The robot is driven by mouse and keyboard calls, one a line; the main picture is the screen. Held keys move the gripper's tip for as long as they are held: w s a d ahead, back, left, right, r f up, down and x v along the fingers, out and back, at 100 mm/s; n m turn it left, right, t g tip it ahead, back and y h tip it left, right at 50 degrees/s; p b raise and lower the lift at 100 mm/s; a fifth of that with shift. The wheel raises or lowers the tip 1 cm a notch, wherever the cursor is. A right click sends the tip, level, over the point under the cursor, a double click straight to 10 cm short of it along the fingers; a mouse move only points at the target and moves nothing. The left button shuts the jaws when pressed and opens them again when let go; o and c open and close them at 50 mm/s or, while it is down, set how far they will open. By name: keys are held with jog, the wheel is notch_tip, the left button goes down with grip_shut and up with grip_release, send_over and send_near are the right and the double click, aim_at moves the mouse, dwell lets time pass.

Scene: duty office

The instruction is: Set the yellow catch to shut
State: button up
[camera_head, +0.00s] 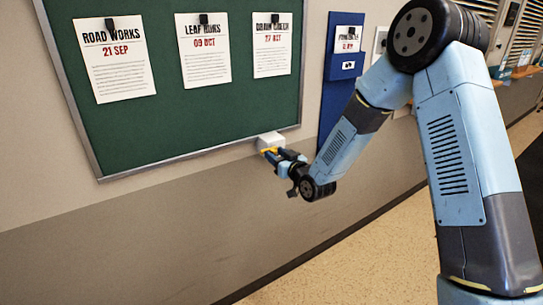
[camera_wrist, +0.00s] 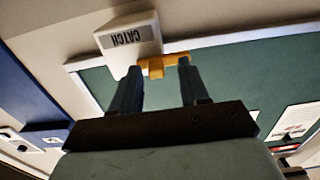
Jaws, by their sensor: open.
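The yellow catch (camera_wrist: 163,61) sits on a white box (camera_wrist: 128,42) with a grey label that reads CATCH, upside down in the wrist view. In the head view, the white box (camera_head: 270,140) is fixed at the lower edge of the green notice board, and a bit of the yellow catch (camera_head: 269,150) shows under it. My gripper (camera_wrist: 158,72) is open at the catch, its fingertips near the two ends of the yellow bar. I cannot tell whether they touch it. In the head view my gripper (camera_head: 279,156) is partly hidden by its own wrist.
The green notice board (camera_head: 165,135) holds several clipped papers. A blue panel (camera_head: 340,88) hangs to its right. A counter with small items (camera_head: 520,72) stands at the far right. The wall below the board is bare, and the floor (camera_head: 330,275) beside it looks clear.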

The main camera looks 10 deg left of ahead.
jog(key=v, duration=1.3)
jog(key=shift+s+d, duration=0.25)
jog(key=shift+s, duration=0.05)
jog(key=s+d+r+m+g+h, duration=0.1)
jog(key=d+r+m+h, duration=0.1)
jog(key=d+r+h, duration=0.55)
jog(key=s+d+r+m+g+h, duration=0.1)
jog(key=d+r+m+h, duration=0.3)
jog(key=d, duration=0.7)
jog(key=s+d+r+m+g, duration=0.1)
jog(key=s+d+r, duration=0.2)
jog(key=s, duration=0.5)
jog(key=s+d+r+m+g+h, duration=0.1)
jog(key=s+d, duration=0.3)
jog(key=s, duration=0.4)
jog(key=s+d+r+m+g, duration=0.1)
jog(key=s+d+r+g, duration=0.2)
jog(key=s, duration=0.5)
jog(key=shift+d+r, duration=0.6)
jog(key=shift+r, duration=0.2)
jog(key=shift+s, duration=0.1)
jog(key=shift+c, duration=0.2)
